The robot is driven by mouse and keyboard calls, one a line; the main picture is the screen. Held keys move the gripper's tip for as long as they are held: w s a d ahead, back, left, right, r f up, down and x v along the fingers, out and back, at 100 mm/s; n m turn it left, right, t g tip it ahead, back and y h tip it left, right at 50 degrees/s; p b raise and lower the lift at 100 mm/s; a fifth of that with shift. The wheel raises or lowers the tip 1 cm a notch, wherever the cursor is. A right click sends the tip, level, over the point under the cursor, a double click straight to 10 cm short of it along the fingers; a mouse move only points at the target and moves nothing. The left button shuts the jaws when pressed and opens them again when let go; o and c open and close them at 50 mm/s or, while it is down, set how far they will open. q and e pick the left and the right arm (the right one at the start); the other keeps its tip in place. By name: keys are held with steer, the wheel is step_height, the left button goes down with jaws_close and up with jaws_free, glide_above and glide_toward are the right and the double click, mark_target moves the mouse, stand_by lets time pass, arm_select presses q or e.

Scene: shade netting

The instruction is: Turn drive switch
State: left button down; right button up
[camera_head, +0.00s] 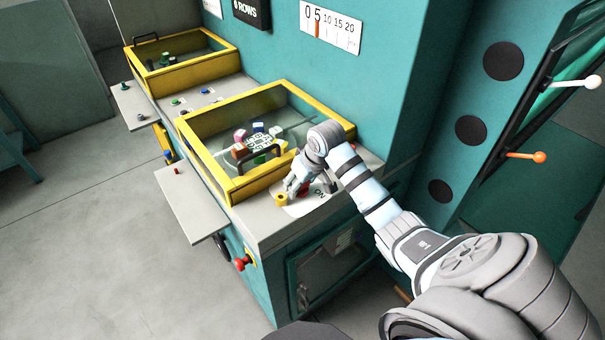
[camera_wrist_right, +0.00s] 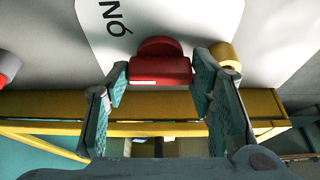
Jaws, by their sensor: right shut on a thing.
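The red drive switch (camera_wrist_right: 160,71) sits on a white plate (camera_wrist_right: 105,50) with lettering that reads like "ON". It is a raised red bar with a white mark on its edge, lying between the two padded fingers of my right gripper (camera_wrist_right: 160,88). In the head view my right gripper (camera_head: 299,184) reaches down onto the machine's front ledge and hides most of the switch. The gripper is shut on the switch. A yellow knob (camera_head: 281,199) stands just left of it in the head view and also shows in the right wrist view (camera_wrist_right: 223,56). My left gripper is not in view.
A yellow-framed guard (camera_head: 222,190) with a clear cover stands behind the switch ledge. A red-knobbed lever (camera_head: 243,263) sticks out from the machine's front. A grey side shelf (camera_head: 188,207) juts left. Orange (camera_head: 539,156) and white (camera_head: 591,82) handles are at right. The floor at left is clear.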

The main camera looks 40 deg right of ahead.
steer(key=m+h, duration=0.1)
steer(key=m, duration=0.3)
steer(key=shift+w+a+r+m+h, duration=0.1)
steer(key=shift+a+m+h, duration=0.1)
steer(key=shift+m+h, duration=0.15)
steer(key=shift+o, duration=0.2)
steer(key=shift+d+r+m+g+h, duration=0.15)
steer(key=shift+m+g+h, duration=0.25)
steer(key=shift+m, duration=0.55)
